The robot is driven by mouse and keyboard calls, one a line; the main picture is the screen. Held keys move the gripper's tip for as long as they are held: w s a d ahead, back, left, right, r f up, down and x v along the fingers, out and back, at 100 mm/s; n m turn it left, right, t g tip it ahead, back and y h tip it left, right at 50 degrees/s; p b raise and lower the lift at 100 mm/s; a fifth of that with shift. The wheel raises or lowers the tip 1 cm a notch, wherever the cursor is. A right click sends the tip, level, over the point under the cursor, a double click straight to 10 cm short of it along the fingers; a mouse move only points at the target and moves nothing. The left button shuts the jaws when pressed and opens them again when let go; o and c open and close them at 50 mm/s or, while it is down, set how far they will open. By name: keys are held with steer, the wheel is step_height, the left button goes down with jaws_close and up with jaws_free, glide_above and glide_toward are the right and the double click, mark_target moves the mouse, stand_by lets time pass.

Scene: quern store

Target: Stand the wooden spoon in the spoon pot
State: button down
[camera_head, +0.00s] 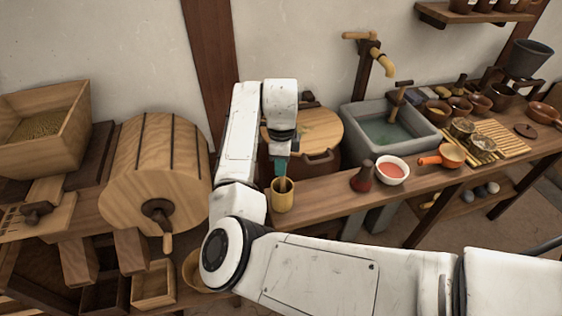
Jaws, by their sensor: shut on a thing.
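The spoon pot (282,201), a yellow-ochre cup, stands upright near the left end of the long wooden counter. My gripper (281,172) points straight down just above the pot's mouth. Its teal fingers are shut on the wooden spoon (283,184), a thin brown piece that shows between the fingertips and the pot's mouth. The spoon looks upright and partly inside the pot. Its lower part is hidden by the pot wall, its upper part by the gripper. I cannot tell if it touches the bottom.
A lidded wooden tub (305,135) and a stone sink (390,133) are behind. A wooden drum (155,175) stands left.

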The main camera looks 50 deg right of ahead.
steer(key=c, duration=0.9)
jaws_free()
steer(key=shift+c, duration=0.2)
step_height(320, 180, up, 11)
steer(key=shift+f+b, duration=0.1)
steer(key=shift+b, duration=0.45)
steer(key=s+d+f+n+t+h, duration=0.1)
steer(key=s+d+f+n+h, duration=0.25)
steer(key=s+f+n, duration=0.9)
steer(key=s+a+f+n+y, duration=0.1)
steer(key=s+a+f+n, duration=0.4)
steer(key=s+a+n, duration=0.2)
steer(key=s+a+f+n+y, duration=0.2)
steer(key=s+a+f+n, duration=0.3)
steer(key=s+a+n, duration=0.2)
steer(key=a+n, duration=0.2)
steer(key=a, duration=0.2)
steer(key=shift+a+f, duration=0.15)
steer(key=shift+a, duration=0.1)
